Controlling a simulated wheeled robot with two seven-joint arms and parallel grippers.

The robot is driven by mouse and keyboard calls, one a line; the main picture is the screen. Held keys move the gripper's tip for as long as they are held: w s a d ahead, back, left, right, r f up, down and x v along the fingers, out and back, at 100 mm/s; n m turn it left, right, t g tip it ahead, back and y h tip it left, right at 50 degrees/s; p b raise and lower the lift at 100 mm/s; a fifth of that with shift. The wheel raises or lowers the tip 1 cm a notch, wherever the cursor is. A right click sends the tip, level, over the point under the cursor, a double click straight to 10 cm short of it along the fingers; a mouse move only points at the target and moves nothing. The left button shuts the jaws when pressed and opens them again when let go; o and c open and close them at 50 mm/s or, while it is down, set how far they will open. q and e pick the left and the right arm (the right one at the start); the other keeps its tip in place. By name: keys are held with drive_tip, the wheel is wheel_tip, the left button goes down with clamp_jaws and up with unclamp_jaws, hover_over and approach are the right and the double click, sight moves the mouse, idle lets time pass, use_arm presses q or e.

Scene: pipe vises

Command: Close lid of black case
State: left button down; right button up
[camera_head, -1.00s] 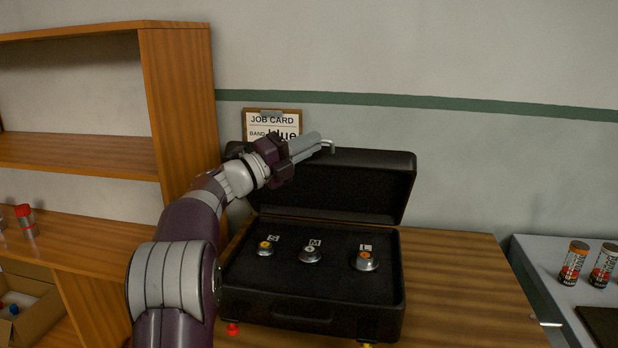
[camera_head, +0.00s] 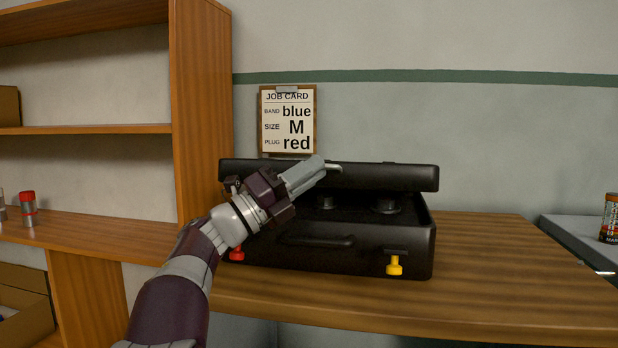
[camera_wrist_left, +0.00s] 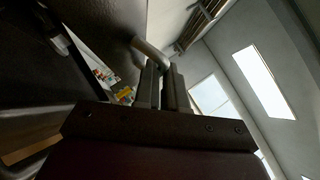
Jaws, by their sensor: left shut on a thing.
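The black case (camera_head: 350,262) sits on the wooden table with its front handle facing me. Its lid (camera_head: 395,178) is tilted partly down over the body, and a gap still shows two dark knob-like fittings (camera_head: 387,205) inside. My left gripper (camera_head: 320,168) is at the lid's front edge, shut on a bent metal bar (camera_head: 334,169) there. In the left wrist view the bar (camera_wrist_left: 150,53) lies at the fingertips (camera_wrist_left: 163,80), beside a dark surface that looks like the lid. The rest of the case's inside is hidden. My right gripper is not in view.
A job card (camera_head: 288,120) hangs on the wall behind the case. A wooden shelf (camera_head: 203,110) stands at the left. The table (camera_head: 490,270) is clear at the right.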

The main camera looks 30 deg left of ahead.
use_arm(q)
drive_tip(key=shift+f+b, duration=0.6)
drive_tip(key=shift+f, duration=0.65)
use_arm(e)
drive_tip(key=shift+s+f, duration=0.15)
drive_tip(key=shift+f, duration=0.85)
use_arm(q)
drive_tip(key=c, duration=1.5)
unclamp_jaws()
drive_tip(key=shift+w, duration=0.2)
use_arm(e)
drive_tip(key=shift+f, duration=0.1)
